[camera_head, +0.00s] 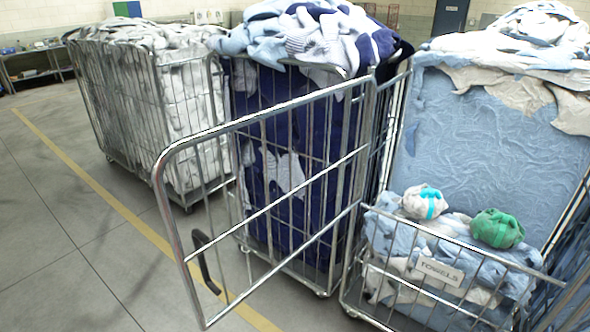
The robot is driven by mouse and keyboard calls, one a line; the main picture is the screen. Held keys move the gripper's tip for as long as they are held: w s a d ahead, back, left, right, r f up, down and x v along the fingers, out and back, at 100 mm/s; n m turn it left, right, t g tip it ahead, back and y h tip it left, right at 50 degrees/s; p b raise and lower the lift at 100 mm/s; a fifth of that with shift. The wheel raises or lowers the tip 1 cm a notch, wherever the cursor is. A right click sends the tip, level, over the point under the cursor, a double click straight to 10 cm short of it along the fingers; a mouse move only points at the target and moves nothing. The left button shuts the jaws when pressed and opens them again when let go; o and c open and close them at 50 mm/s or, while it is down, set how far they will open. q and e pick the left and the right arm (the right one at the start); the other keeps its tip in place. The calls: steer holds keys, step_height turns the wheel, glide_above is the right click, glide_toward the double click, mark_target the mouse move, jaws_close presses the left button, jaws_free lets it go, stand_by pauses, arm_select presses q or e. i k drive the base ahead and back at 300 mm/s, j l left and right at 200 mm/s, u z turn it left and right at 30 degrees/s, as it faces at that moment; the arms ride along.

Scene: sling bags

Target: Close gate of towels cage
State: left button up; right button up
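The towels cage (390,322) stands at the right, with a "TOWELS" label (440,270) on its low front panel. Its metal gate (250,213) stands open, swung out to the left from a hinge side at the cage's left post. A dark curved handle (205,262) is on the gate's free edge. Light blue and beige towels (455,262) fill the bottom behind the low panel. A white bundle (424,202) and a green bundle (497,229) lie on top of them. Neither of my grippers is in view.
A cage with dark blue laundry (296,150) stands behind the open gate. Floor (80,240) with a yellow line (110,203) is clear at the left. A table (35,65) is at the far left.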

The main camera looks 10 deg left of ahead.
mark_target(160, 161)
steer(key=j+z, duration=0.25)
steer(key=j, duration=0.3)
steer(key=j+z, duration=0.25)
steer(key=j, duration=0.3)
steer(key=j+z, duration=0.25)
steer(key=j, duration=0.3)
steer(key=j+z, duration=0.3)
steer(key=j, duration=0.25)
steer(key=k+j+z, duration=0.25)
steer(key=j, duration=0.25)
steer(key=i+j+z, duration=0.15)
steer(key=i+j, duration=0.55)
steer(key=k+j, duration=0.2)
steer(key=k, duration=0.15)
steer(key=k+j+z, duration=0.1)
steer(key=k+j, duration=0.8)
steer(key=k, duration=0.15)
steer(key=i+z, duration=0.05)
